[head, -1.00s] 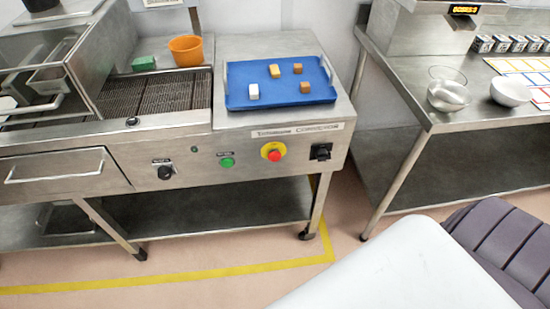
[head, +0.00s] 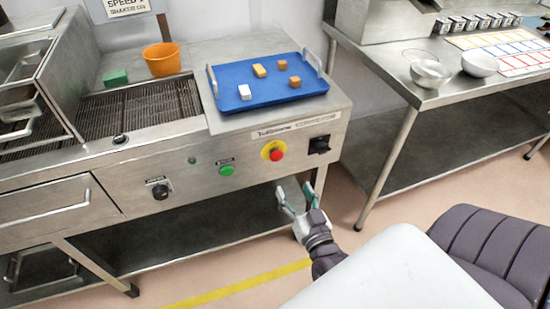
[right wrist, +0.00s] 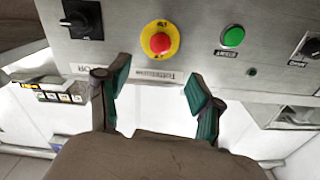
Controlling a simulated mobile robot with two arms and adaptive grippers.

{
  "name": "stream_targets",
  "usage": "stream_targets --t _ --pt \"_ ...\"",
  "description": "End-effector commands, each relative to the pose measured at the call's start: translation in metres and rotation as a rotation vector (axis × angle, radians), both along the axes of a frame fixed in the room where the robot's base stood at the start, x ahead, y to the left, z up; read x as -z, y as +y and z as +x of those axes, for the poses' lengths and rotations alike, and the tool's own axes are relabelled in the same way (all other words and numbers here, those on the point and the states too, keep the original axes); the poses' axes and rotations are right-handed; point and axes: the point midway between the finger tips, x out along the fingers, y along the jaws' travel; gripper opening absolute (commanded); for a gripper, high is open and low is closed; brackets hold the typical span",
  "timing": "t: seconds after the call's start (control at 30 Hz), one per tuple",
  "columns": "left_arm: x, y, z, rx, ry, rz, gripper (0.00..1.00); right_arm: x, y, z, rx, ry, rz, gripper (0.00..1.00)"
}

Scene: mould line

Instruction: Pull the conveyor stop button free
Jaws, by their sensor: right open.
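The conveyor stop button (head: 276,155) is a red mushroom head on a yellow ring, set in the steel front panel of the conveyor. It also shows in the right wrist view (right wrist: 160,43), upper middle, uncovered. My right gripper (head: 297,190) is open and empty, below and a little right of the button in the head view. In the right wrist view the teal fingertips (right wrist: 154,88) are spread wide, with the button beyond the gap between them. Nothing touches the button. My left gripper is not in view.
On the panel are a green button (head: 227,170), a black knob (head: 160,190) and a black switch (head: 320,144). A blue tray (head: 225,98) with several small blocks lies on top. An orange bucket (head: 162,60) stands behind. A steel table (head: 400,75) stands right.

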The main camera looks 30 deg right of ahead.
Motion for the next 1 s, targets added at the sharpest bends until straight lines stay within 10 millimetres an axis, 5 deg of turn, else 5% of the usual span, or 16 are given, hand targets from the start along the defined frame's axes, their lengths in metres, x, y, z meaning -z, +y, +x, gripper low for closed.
stream_targets --t 0.6,1.0 --pt "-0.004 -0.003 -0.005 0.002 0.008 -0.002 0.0 0.001 -0.026 0.112 -0.002 0.003 0.001 0.66" --pt "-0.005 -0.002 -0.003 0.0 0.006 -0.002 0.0 0.001 -0.03 0.127 -0.002 0.004 0.0 0.66"
